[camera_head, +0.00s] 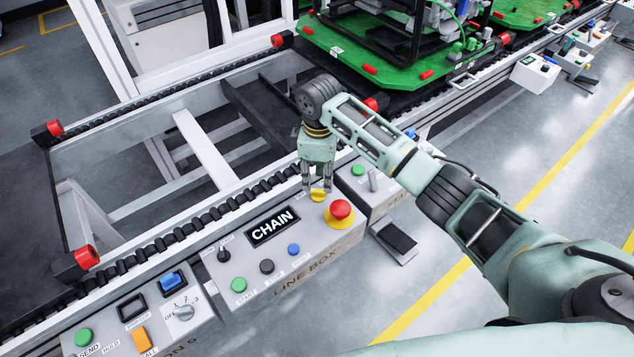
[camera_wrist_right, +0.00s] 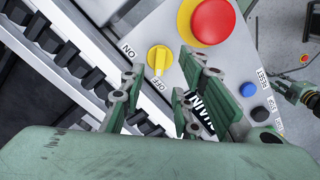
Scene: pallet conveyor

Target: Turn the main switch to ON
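The main switch is a yellow rotary knob (camera_wrist_right: 159,60) at the corner of the grey line box (camera_head: 290,245). In the right wrist view its white mark is on the side of the OFF label, and ON is at its upper left. In the head view only part of the knob (camera_head: 318,196) shows, under my right gripper (camera_head: 317,186). In the right wrist view my right gripper (camera_wrist_right: 160,76) is open, its fingers on either side of the knob in the picture. Contact cannot be told. What looks like my left gripper (camera_wrist_right: 288,92) shows small at the right edge; its opening is unclear.
A red emergency button (camera_head: 340,210) on a yellow base stands close beside the knob. The line box also carries a CHAIN display (camera_head: 272,228) and several buttons. A conveyor rail (camera_head: 200,220) runs behind. A second control box (camera_head: 365,185) is to the right.

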